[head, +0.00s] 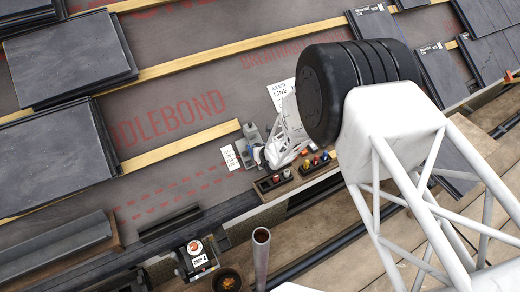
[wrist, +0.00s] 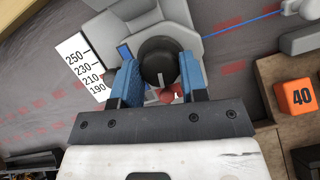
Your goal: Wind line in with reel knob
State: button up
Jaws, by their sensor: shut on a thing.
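In the wrist view, a round black knob (wrist: 158,62) with a white mark sits on a grey reel body (wrist: 182,18). My gripper (wrist: 160,76) is shut on the knob, with a blue-padded finger on each side. A small reddish part (wrist: 172,93) shows just below the knob, partly hidden. A thin blue line (wrist: 245,25) runs from the reel body towards the upper right. In the head view my gripper (head: 278,152) is at the grey reel body (head: 248,143), and the knob is hidden there.
A white number card (wrist: 84,68) lies left of the reel. An orange block marked 40 (wrist: 296,96) stands in a wooden compartment to the right. In the head view, dark slates (head: 68,58) lie on the battens, and a pipe (head: 261,255) stands in front.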

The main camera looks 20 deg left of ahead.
jog(key=shift+m, duration=0.6)
dwell(0.6)
jog(key=o, duration=0.9)
jog(key=shift+s+d+r, duration=0.1)
jog(key=shift+d+r, duration=0.05)
jog(key=shift+r, duration=0.05)
jog(key=shift+v, duration=3.7)
jog(key=shift+s, duration=0.1)
